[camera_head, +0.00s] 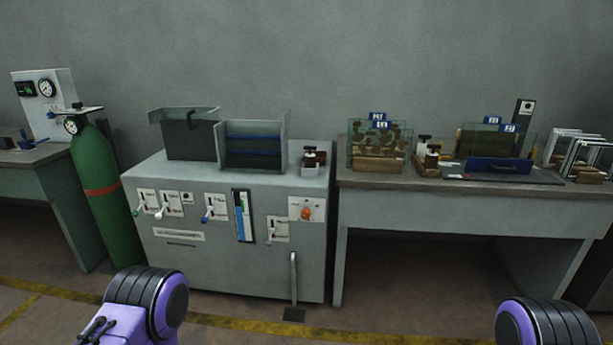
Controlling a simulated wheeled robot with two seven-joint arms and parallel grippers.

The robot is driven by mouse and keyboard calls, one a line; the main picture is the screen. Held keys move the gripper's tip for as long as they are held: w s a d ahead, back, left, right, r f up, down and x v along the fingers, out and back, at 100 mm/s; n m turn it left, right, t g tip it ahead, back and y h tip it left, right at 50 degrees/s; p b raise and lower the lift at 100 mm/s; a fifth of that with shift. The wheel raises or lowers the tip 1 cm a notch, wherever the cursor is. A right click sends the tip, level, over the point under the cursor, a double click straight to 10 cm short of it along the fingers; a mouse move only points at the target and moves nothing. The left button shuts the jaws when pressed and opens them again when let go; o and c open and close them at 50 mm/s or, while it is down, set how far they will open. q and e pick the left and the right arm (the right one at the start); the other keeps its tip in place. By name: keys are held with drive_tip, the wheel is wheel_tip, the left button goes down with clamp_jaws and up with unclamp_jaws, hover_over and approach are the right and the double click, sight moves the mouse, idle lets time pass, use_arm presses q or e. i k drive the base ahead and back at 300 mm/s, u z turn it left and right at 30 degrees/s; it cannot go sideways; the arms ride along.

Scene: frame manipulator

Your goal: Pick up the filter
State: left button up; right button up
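I cannot tell for certain which thing is the filter. White-framed panels (581,155) stand upright in a row at the right end of the right table. A clear-walled box (253,146) with dark blue layers stands on the grey cabinet (215,265), beside a dark box (188,139) with a glassy top. On the right table, glass-sided holders with mottled (379,145) and dark green (484,140) contents stand on wooden or blue bases. Only purple and black parts of my arms show at the bottom left and bottom right. Neither gripper is in view.
A green gas cylinder (105,195) stands left of the cabinet, near a left table with a gauge panel (45,95). The cabinet front has levers and an orange knob (306,213). The right table (470,205) adjoins the cabinet. The floor with a yellow line looks clear.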

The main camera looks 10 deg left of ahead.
sight(309, 158)
drive_tip(key=z, duration=0.6)
drive_tip(key=i, duration=0.35)
drive_tip(key=z, duration=0.65)
drive_tip(key=i, duration=1.05)
drive_tip(key=u, duration=0.65)
drive_tip(key=i, duration=0.8)
drive_tip(key=u, duration=0.65)
